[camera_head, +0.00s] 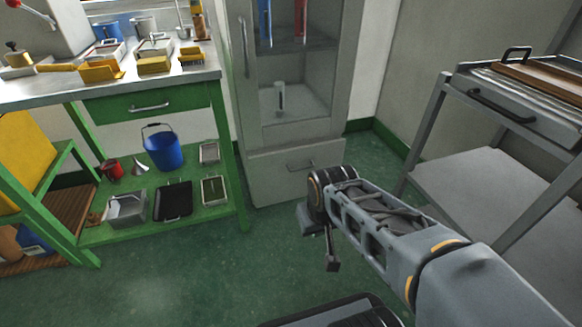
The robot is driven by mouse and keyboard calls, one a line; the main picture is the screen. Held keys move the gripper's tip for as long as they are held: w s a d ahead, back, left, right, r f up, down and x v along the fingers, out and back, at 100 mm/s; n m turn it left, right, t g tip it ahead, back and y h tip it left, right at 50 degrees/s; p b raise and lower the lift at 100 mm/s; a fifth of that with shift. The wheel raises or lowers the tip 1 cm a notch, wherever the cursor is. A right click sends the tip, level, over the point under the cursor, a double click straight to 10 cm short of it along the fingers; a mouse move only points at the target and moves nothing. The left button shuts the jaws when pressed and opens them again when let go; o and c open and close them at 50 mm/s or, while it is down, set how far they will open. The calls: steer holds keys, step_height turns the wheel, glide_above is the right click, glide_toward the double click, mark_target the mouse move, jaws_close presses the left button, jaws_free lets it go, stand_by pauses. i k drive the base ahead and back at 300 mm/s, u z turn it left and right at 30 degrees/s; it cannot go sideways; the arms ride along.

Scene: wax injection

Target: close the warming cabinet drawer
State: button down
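A tall grey cabinet (240,90) with a glazed front stands in the middle against the back wall. Its grey drawer front (270,180) is at the bottom, with a bar handle (301,165) near its upper middle. My arm hides the drawer's lower right part. From this angle I cannot tell clearly how far the drawer stands out. My gripper (326,250) is in front of the drawer, to the lower right of its handle. The fingers are small and dark, and I cannot tell whether they are open or shut. I see no contact with the handle.
A green workbench (160,105) with tools on top and a blue bucket (163,150) on its shelf stands left. A grey metal cart (490,180) with its own handled drawer stands right. Green floor (190,270) is clear in front of the cabinet.

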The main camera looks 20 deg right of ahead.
mark_target(279, 176)
steer(key=k, duration=0.75)
steer(key=u, duration=0.9)
steer(key=i, duration=1.6)
steer(key=z, duration=0.8)
steer(key=i, duration=0.4)
steer(key=z, duration=0.35)
